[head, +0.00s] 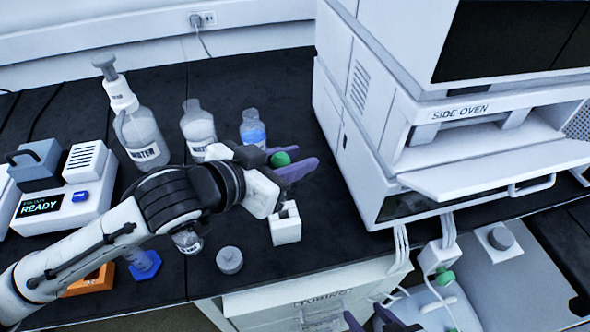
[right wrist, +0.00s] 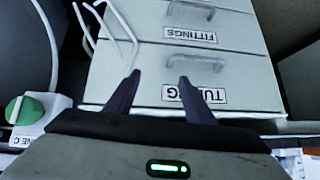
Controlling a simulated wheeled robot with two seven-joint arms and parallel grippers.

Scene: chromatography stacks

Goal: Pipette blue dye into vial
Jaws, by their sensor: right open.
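My left gripper (head: 296,161) points right above the dark bench. A round green bulb (head: 280,159), perhaps a pipette's, sits between its purple fingers, which seem closed on it; anything below the bulb is hidden. A small bottle with blue contents (head: 253,131) stands just behind the gripper. A small clear labelled vial (head: 187,241) stands under my left forearm, partly covered. A white notched block (head: 285,224) stands in front of the gripper. My right gripper (head: 372,317) is low at the bottom edge; in the right wrist view (right wrist: 158,82) its fingers are apart and empty, before drawers.
Larger bottles (head: 140,135) (head: 198,126) stand behind my left arm. A grey round piece (head: 229,260) lies near the front edge. A side oven (head: 470,150) with a lowered door blocks the right. Drawers (right wrist: 175,70) and a green-knobbed box (right wrist: 38,118) are near my right gripper.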

